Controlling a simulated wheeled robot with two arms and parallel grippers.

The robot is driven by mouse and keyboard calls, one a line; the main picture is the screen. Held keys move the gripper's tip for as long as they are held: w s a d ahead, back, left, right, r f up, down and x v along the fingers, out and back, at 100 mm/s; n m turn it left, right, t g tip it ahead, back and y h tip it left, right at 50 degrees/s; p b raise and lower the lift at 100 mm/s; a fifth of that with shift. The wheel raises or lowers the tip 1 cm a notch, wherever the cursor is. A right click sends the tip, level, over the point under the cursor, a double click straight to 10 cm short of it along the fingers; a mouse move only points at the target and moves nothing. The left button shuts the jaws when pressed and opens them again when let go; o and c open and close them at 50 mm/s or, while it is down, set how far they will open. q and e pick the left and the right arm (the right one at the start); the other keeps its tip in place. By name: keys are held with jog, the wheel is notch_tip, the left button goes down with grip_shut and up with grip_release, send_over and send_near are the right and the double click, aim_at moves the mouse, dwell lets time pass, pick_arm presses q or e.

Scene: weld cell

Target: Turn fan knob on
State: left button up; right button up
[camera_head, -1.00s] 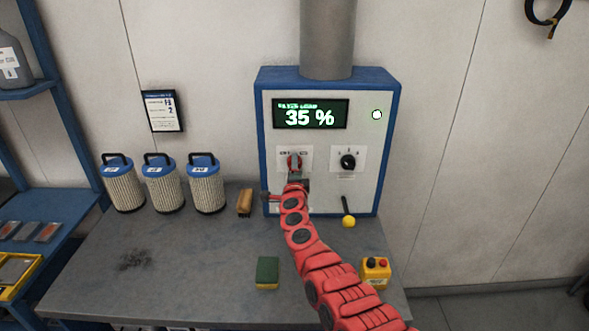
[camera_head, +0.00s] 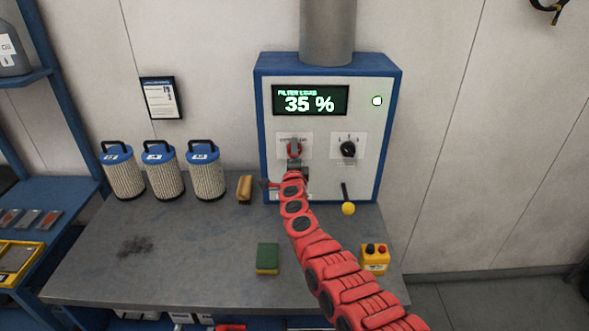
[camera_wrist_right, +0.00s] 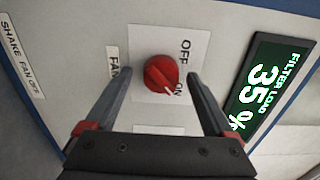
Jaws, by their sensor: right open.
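The red fan knob (camera_head: 294,148) is on the front of the blue and white control box (camera_head: 382,180). In the right wrist view the knob (camera_wrist_right: 161,73) sits between OFF and ON labels, with its white mark beside ON. My right gripper (camera_head: 296,163) is at the knob. In the wrist view my right gripper (camera_wrist_right: 159,78) is open, with one finger on each side of the knob. Small gaps show between the fingers and the knob. My left gripper is not in view.
A black knob (camera_head: 348,149) and a yellow-tipped lever (camera_head: 348,208) are right of my gripper. The display (camera_head: 310,100) reads 35 %. A brush (camera_head: 245,188), filters (camera_head: 207,175), a sponge (camera_head: 267,258) and a yellow button box (camera_head: 375,258) stand on the bench (camera_head: 200,250).

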jog(key=s+p, duration=0.6)
jog(key=s, duration=1.1)
jog(key=shift+p, duration=0.3)
jog(key=shift+s, duration=0.15)
